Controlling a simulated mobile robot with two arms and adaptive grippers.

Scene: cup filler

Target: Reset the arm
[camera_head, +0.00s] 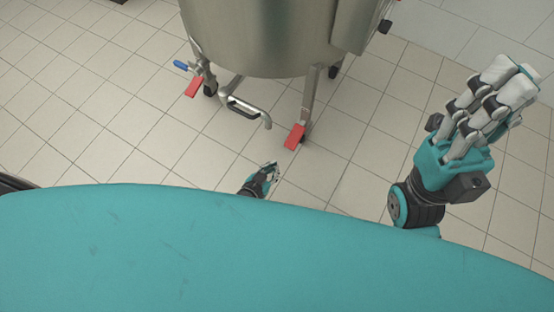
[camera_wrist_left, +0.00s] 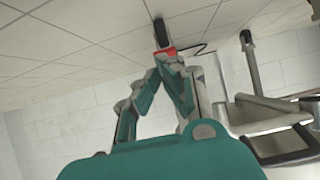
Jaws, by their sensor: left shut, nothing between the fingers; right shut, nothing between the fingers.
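My left gripper (camera_head: 272,170) shows small and low in the head view, just past the edge of my teal body. It is shut and empty, over the tiled floor and below the steel tank. My body hides most of the left arm.
A steel tank (camera_head: 260,40) on legs stands at the top middle, with a blue-handled valve (camera_head: 181,65), a curved spout (camera_head: 248,110) and red foot pieces (camera_head: 294,137). Tiled floor (camera_head: 90,130) is clear at the left. A grey metal frame (camera_wrist_left: 265,115) stands right of the left fingers.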

